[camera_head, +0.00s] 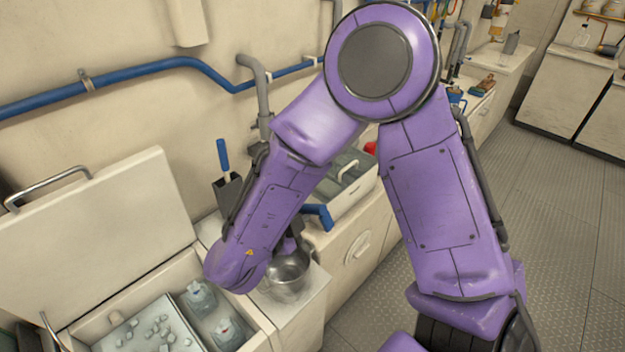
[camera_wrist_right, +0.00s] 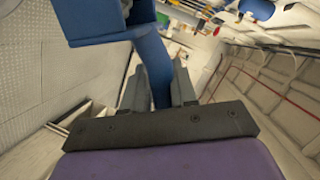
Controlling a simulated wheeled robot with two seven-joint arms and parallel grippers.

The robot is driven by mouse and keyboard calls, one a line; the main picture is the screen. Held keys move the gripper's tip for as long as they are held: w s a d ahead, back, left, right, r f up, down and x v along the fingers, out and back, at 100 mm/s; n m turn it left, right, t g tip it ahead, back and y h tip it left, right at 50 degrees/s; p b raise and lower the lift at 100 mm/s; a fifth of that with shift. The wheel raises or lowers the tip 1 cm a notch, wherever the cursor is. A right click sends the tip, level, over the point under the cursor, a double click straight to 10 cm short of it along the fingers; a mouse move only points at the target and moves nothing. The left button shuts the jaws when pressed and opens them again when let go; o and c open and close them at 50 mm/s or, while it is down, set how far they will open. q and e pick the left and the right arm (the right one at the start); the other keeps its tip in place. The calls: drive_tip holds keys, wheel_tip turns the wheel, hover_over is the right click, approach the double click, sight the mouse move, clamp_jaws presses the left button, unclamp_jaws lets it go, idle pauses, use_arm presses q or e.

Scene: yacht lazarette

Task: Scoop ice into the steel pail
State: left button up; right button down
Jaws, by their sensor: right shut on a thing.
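The steel pail (camera_head: 288,272) stands on the pale ledge right of the open ice chest (camera_head: 262,318); my arm hides part of it. Ice cubes (camera_head: 158,330) lie in the chest, in the left part. My right gripper (camera_wrist_right: 160,88) is shut on the blue scoop (camera_wrist_right: 153,62), whose shaft runs between the fingers and bends to a wider blue part at upper left. A blue part of the scoop (camera_head: 318,214) also shows beside my forearm in the head view, above and right of the pail. Whether the scoop carries ice cannot be seen. My left gripper is out of view.
The chest's lid (camera_head: 105,232) stands open at the left. Two bottles (camera_head: 200,297) sit beside the ice. A blue-handled tool (camera_head: 223,158) stands in a dark holder by the wall. A bin (camera_head: 350,185) is behind my arm. The floor at right is clear.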

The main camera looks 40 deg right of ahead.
sight(314, 214)
drive_tip(key=s+m+g, duration=0.1)
drive_tip(key=s+r+m+g, duration=0.1)
drive_tip(key=s, duration=0.1)
drive_tip(key=shift+s+r+h, duration=0.15)
drive_tip(key=shift+s+h, duration=0.1)
drive_tip(key=shift+h, duration=0.05)
drive_tip(key=shift+s, duration=0.25)
wheel_tip(314, 214, down, 8)
drive_tip(key=w+n+g+b, duration=0.1)
drive_tip(key=b, duration=0.6)
drive_tip(key=w+n+p, duration=0.1)
drive_tip(key=w, duration=0.1)
drive_tip(key=w+r+n+g+p, duration=0.1)
drive_tip(key=w+n+p, duration=0.1)
drive_tip(key=w+r+n+g+p, duration=0.1)
drive_tip(key=w, duration=0.1)
drive_tip(key=shift+a+n+p, duration=0.25)
drive_tip(key=shift+n+p, duration=0.05)
drive_tip(key=shift+p, duration=0.1)
drive_tip(key=s+r+m+t+b, duration=0.1)
drive_tip(key=s+r+m+t, duration=0.1)
drive_tip(key=s+m, duration=0.3)
drive_tip(key=shift+s+d+r+m, duration=0.25)
drive_tip(key=shift+s+m, duration=0.05)
drive_tip(key=shift+s, duration=0.45)
